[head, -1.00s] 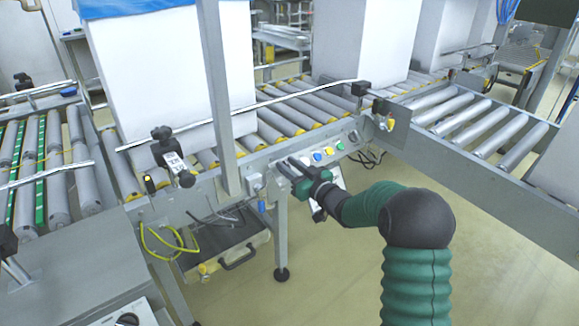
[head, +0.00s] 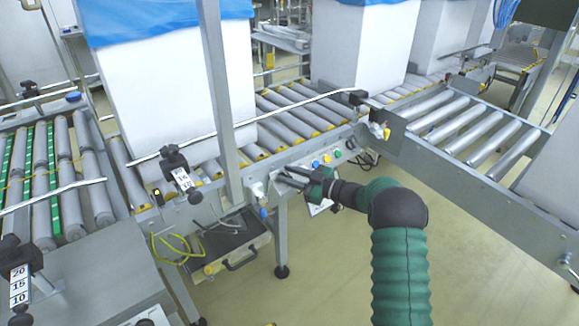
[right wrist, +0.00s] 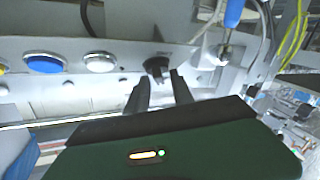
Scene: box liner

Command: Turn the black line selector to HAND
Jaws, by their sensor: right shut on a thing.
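The black line selector (right wrist: 157,68) is a small dark knob on the grey control panel, seen in the right wrist view. My right gripper (right wrist: 160,84) has its two dark fingers around the knob, shut on it. In the head view my right gripper (head: 280,174) reaches from the right to the left end of the button panel, and its fingers hide the selector. The selector's exact pointing and its lettering are too small to read. My left gripper is not in view.
Blue (right wrist: 45,63) and white (right wrist: 100,62) buttons sit left of the selector in the wrist view. A blue connector with cable (right wrist: 233,14) is at its right. A tall white box (head: 180,90) stands on the roller conveyor (head: 300,104) behind the panel.

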